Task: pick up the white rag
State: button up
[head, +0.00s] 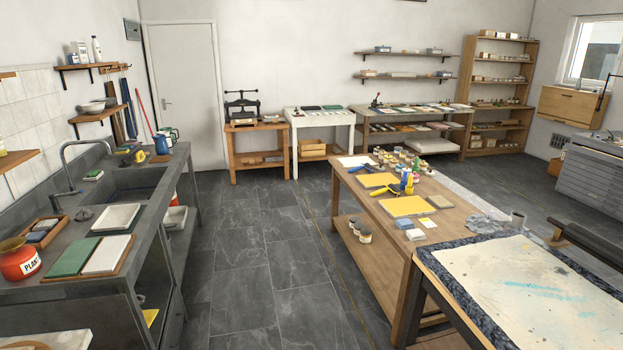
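I cannot pick out a white rag for certain from here. My gripper is not in view.
A grey tiled floor aisle (255,250) runs clear between the sink counter and the wooden table. A large paint-stained slab (528,292) fills the front right. A red pot (20,260) stands at the left. Benches and shelves (498,95) line the back wall.

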aim_at(415, 235)
jog(key=i, duration=0.6)
jog(key=i+z, duration=0.15)
jog(key=i, duration=0.5)
jog(key=i+j, duration=0.2)
jog(key=i, duration=0.4)
jog(key=i+j+z, duration=0.15)
jog(key=i+z, duration=0.35)
jog(key=i+j+z, duration=0.95)
